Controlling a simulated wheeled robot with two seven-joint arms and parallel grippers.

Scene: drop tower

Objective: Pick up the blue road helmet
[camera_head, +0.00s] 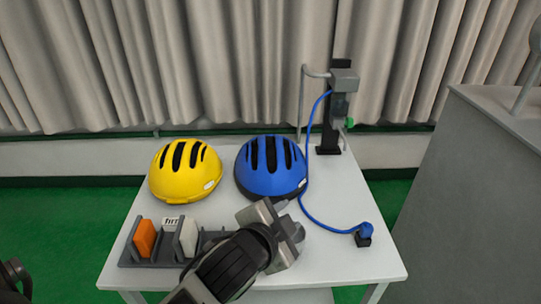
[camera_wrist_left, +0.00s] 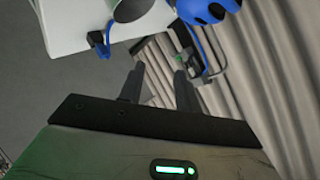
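The blue road helmet (camera_head: 270,167) sits on the white table (camera_head: 343,262), right of a yellow helmet (camera_head: 184,170). It has dark vents on top and a pale label low on its right side. In the left wrist view, part of the blue helmet (camera_wrist_left: 207,9) shows at the top edge. My left gripper (camera_head: 284,217) is in front of the helmet, on its near side, and looks apart from it. In the left wrist view its two fingers (camera_wrist_left: 158,84) stand apart with nothing between them. My right gripper is not in view.
A dark rack (camera_head: 158,264) with an orange block (camera_head: 145,238) and a pale block (camera_head: 188,238) stands at the front left. A black post (camera_head: 329,135) with a blue cable (camera_head: 318,219) stands right of the helmet; the cable ends at a blue plug (camera_head: 364,232). A grey cabinet (camera_head: 470,190) is at right.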

